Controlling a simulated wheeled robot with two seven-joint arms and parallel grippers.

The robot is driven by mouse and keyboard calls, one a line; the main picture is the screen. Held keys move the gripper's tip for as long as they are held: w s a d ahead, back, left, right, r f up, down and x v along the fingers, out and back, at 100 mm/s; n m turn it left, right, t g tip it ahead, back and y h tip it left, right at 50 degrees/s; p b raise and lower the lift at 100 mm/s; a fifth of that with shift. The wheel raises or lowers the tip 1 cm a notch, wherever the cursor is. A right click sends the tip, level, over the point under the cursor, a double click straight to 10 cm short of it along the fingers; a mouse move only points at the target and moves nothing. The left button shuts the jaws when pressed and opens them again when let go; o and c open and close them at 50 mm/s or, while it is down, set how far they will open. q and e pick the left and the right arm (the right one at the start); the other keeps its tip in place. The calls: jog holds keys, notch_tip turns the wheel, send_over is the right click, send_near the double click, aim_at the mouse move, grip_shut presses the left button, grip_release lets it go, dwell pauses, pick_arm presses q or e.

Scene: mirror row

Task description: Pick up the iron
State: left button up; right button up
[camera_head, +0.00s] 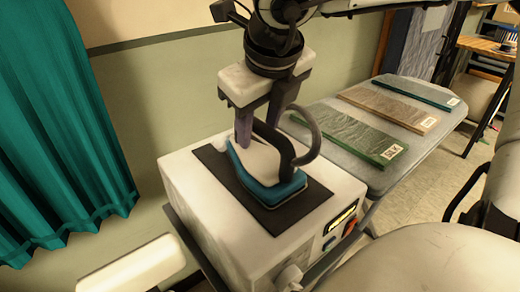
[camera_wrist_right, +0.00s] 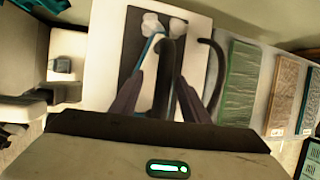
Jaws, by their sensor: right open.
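The iron (camera_head: 268,170) has a white body, a teal base and a dark handle with a curved dark cord or loop at its right. It rests on a dark mat (camera_head: 301,207) on top of a white box-shaped station (camera_head: 195,207). My right gripper (camera_head: 262,130) is directly above the iron, pointing down, with its fingers apart. In the right wrist view the dark iron handle (camera_wrist_right: 163,80) shows between the two open fingers of the gripper (camera_wrist_right: 158,80). Contact between fingers and handle cannot be told. My left gripper is not in view.
A grey ironing-board-like table (camera_head: 310,127) right of the station holds a green-edged panel (camera_head: 350,138), a tan panel (camera_head: 390,109) and a teal-edged panel (camera_head: 415,92). A teal curtain (camera_head: 60,130) hangs at the left. The wall (camera_head: 160,90) is close behind the station.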

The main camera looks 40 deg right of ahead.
aim_at(259, 158)
jog(key=x, duration=0.4)
jog(key=shift+s+d+f, duration=0.2)
jog(key=shift+d+f, duration=0.1)
jog(key=shift+d, duration=0.05)
jog(key=shift+w+f, duration=0.2)
jog(key=shift+f, duration=0.1)
grip_shut()
dwell(0.8)
jog(key=shift+w+r, duration=0.1)
jog(key=shift+r, duration=0.15)
